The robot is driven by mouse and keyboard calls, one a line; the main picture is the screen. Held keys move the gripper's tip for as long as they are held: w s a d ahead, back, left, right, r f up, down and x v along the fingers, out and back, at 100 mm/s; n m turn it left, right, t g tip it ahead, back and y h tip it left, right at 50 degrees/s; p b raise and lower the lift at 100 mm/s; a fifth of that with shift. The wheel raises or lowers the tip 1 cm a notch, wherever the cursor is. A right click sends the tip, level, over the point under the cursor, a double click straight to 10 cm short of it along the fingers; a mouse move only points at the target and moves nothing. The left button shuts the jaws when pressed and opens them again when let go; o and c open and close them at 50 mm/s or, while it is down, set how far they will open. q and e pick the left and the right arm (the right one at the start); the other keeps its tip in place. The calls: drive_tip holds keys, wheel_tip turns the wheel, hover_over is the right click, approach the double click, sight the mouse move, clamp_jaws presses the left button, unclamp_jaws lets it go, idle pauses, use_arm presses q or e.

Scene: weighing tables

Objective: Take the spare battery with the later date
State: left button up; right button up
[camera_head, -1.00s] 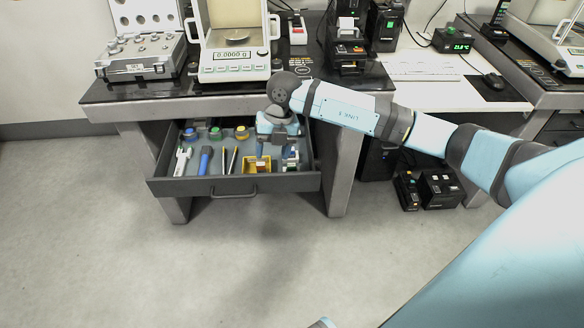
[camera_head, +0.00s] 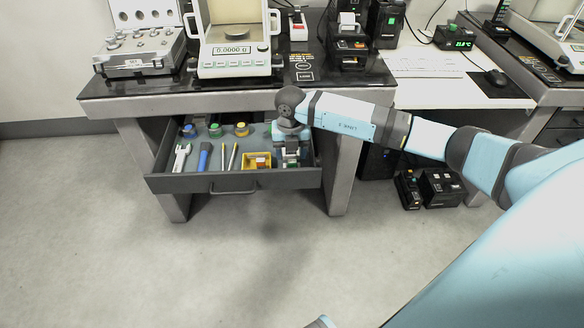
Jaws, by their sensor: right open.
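The open drawer (camera_head: 165,184) hangs under the left weighing table. My right gripper (camera_head: 291,158) points down into its right end, with its arm coming in from the right. It is open. It is over a small object with green and white parts near the drawer's right wall. The gripper hides most of that object, and I cannot tell whether the fingers touch it. A small yellow box (camera_head: 257,167) with red and white contents lies just left of the gripper. No battery or date can be read at this size. My left gripper is not in view.
The drawer also holds a white tool (camera_head: 182,158), a blue tool (camera_head: 204,158), thin sticks and several round coloured-top items. Above stand a balance (camera_head: 234,60) and a weight case (camera_head: 140,60). Black boxes (camera_head: 438,188) stand on the floor to the right.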

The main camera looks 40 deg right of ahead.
sight(292, 161)
wheel_tip(292, 161, down, 4)
drive_tip(key=shift+d+r+b, duration=0.15)
drive_tip(key=shift+r+b, duration=0.05)
drive_tip(key=shift+b, duration=0.1)
drive_tip(key=c, duration=1)
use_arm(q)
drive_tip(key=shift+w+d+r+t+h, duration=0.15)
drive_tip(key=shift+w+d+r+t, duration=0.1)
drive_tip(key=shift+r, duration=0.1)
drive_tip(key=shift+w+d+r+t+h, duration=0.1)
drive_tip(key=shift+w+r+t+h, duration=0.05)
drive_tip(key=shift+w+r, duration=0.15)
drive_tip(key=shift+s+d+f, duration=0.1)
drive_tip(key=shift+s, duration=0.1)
use_arm(e)
drive_tip(key=shift+r, duration=0.15)
